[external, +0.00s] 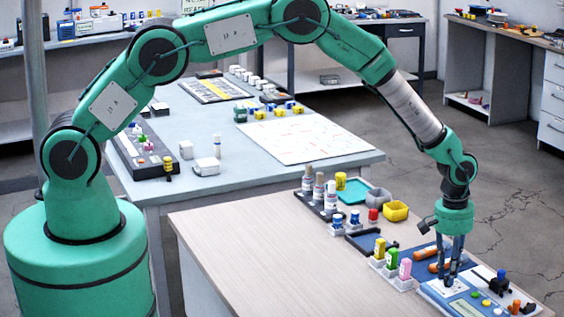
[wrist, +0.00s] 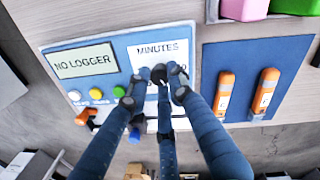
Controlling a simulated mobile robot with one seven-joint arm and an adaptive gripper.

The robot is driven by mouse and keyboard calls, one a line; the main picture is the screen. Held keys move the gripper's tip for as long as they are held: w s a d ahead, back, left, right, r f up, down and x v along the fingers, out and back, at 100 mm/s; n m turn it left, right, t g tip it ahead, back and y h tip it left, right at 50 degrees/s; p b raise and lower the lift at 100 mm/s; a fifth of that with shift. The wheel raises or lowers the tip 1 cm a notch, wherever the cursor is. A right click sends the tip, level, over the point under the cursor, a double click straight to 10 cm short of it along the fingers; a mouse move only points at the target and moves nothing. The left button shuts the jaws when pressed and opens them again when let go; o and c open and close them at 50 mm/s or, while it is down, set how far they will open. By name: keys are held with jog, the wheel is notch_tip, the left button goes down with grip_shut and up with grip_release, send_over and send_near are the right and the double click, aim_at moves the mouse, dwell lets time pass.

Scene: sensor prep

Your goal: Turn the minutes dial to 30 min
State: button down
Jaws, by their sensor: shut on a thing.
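The minutes dial (wrist: 159,72) is a dark knob on a white patch marked "MINUTES" on the blue and white panel (wrist: 120,55). My gripper's dark fingers (wrist: 155,88) close around the dial from several sides and hide most of it and its scale. I cannot read the dial's setting. The panel's display (wrist: 85,62) reads "NO LOGGER". In the external view, my gripper (external: 449,281) points down onto the panel (external: 434,293) at the front right of the wooden table. The dial is hidden there by the fingers.
White, yellow and green buttons (wrist: 97,94) sit left of the dial. A blue tray (wrist: 240,110) with two orange devices (wrist: 264,90) lies right of the panel. Colored bottles (external: 391,260) stand nearby on the table (external: 270,240), whose left part is clear.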

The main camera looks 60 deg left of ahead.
aim_at(446, 277)
jog(key=n, duration=0.3)
jog(key=shift+n, duration=0.4)
dwell(0.3)
jog(key=c, duration=1.5)
grip_release()
jog(key=shift+c, duration=0.2)
jog(key=shift+r, duration=0.1)
notch_tip(446, 277, up, 12)
jog(key=shift+s+a, duration=0.2)
jog(key=shift+s, duration=0.1)
